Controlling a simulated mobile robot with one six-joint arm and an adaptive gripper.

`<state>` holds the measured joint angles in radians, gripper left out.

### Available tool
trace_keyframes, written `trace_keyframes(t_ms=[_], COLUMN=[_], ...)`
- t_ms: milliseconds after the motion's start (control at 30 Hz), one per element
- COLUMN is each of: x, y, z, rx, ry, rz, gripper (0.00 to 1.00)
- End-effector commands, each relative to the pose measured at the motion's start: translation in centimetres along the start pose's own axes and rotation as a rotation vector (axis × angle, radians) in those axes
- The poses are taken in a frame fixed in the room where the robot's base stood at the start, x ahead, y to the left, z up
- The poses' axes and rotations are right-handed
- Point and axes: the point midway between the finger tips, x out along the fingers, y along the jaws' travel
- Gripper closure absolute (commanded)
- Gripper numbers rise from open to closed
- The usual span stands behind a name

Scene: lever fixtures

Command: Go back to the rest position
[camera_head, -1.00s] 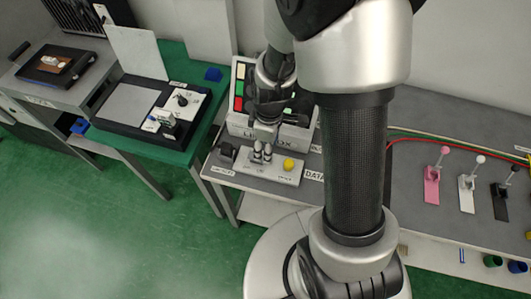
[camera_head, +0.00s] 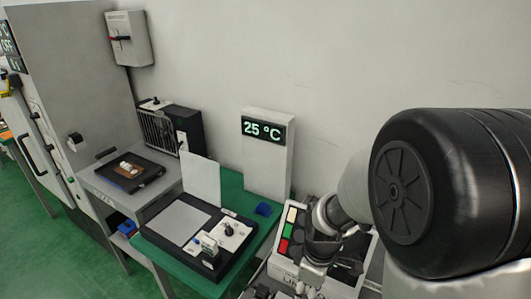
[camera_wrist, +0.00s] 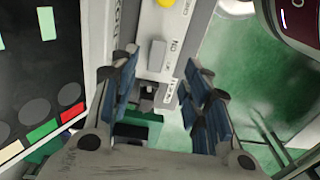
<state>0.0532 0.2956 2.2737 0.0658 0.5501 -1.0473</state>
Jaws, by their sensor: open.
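My gripper (camera_head: 309,288) is at the bottom of the head view, in front of the box with coloured lights (camera_head: 290,228). In the wrist view my gripper (camera_wrist: 158,78) has its two blue-padded fingers spread apart with nothing held between them. A pale panel with a grey knob (camera_wrist: 157,58) and a yellow button (camera_wrist: 166,3) shows beyond and between the fingers. The fingers look apart from the knob, but the exact distance cannot be told. In the head view my arm hides much of the right side.
The coloured-light box stands close beside the fingers in the wrist view (camera_wrist: 42,80). A green table (camera_head: 232,190) holds a black tray device (camera_head: 180,222). A grey bench (camera_head: 165,184) with a dark tray stands further left.

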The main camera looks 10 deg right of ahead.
Motion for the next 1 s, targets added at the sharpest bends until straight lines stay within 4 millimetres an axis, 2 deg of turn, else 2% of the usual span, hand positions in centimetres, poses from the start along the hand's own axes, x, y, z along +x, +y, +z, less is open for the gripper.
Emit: trace_keyframes(t_ms=[133, 267, 400, 600, 800, 1000], x=[-2.6, -7.2, -12.0, -16.9, -19.2, -19.7], y=[-0.4, -1.7, -4.1, -8.0, -11.0, -12.0], z=[0.0, 0.4, 1.6, 4.0, 6.1, 6.8], rx=[0.066, 0.208, 0.394, 0.653, 0.847, 0.92], ry=[0.021, 0.064, 0.123, 0.224, 0.308, 0.338], rz=[0.031, 0.082, 0.133, 0.186, 0.209, 0.212], gripper=[0.57, 0.57, 0.57, 0.57, 0.57, 0.57])
